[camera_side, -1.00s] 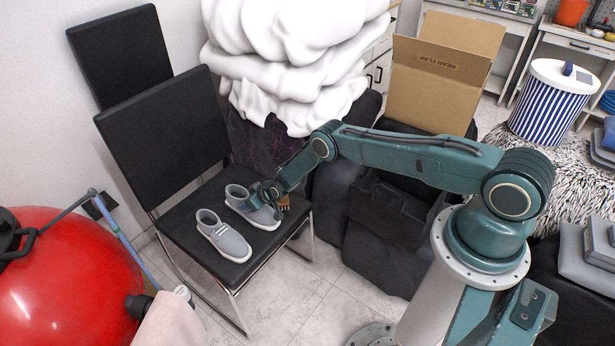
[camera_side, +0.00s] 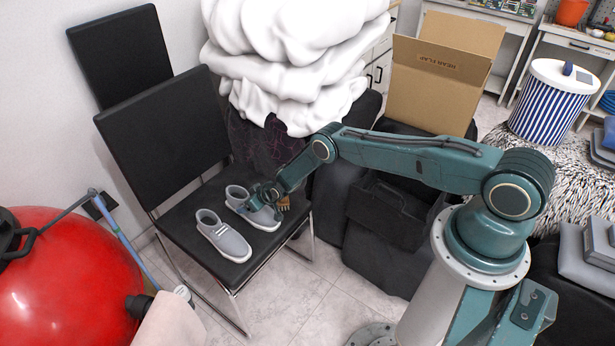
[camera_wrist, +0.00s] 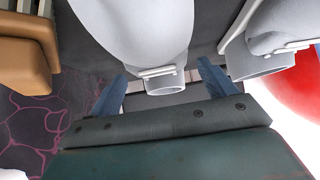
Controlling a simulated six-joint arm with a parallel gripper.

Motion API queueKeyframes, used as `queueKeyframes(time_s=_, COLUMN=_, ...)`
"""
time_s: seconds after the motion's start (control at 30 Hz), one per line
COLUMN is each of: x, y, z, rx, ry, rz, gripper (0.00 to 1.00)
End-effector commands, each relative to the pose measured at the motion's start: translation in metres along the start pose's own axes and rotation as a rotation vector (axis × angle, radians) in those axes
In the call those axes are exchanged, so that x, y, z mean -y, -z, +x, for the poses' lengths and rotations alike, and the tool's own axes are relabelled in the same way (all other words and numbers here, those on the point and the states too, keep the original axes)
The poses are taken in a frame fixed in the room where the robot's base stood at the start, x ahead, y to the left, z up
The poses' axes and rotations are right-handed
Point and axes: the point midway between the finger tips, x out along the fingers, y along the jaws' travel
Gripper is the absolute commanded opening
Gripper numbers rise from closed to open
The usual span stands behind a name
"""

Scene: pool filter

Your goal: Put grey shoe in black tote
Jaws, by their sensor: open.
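Two grey shoes with white soles stand side by side on the black chair seat. The near grey shoe (camera_side: 223,236) is free of my gripper; it also shows at the upper right in the wrist view (camera_wrist: 268,38). The far grey shoe (camera_side: 237,195) is at my gripper (camera_side: 265,197). In the wrist view this grey shoe (camera_wrist: 140,35) reaches down between the two open blue fingers (camera_wrist: 162,92), with a gap visible on each side near its collar. The black tote (camera_side: 388,216) stands right of the chair, behind my arm, which hides part of its surroundings.
The black chair (camera_side: 172,222) has a raised backrest. A brown brush-like item (camera_side: 285,204) lies on the seat beside the far shoe. A red ball-shaped tank (camera_side: 65,285) is at left. An open cardboard box (camera_side: 430,95) stands behind my arm.

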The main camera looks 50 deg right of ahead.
Motion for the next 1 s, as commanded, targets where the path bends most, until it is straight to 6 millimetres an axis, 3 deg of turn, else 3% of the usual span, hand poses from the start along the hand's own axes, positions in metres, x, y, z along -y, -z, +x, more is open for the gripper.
queueKeyframes(time_s=0.37, x=0.000, y=0.001, z=-0.015, rx=0.001, ry=0.000, rz=0.001, gripper=0.83)
queueKeyframes(time_s=1.0, x=-0.002, y=0.000, z=-0.061, rx=0.001, ry=0.000, rz=0.001, gripper=0.83)
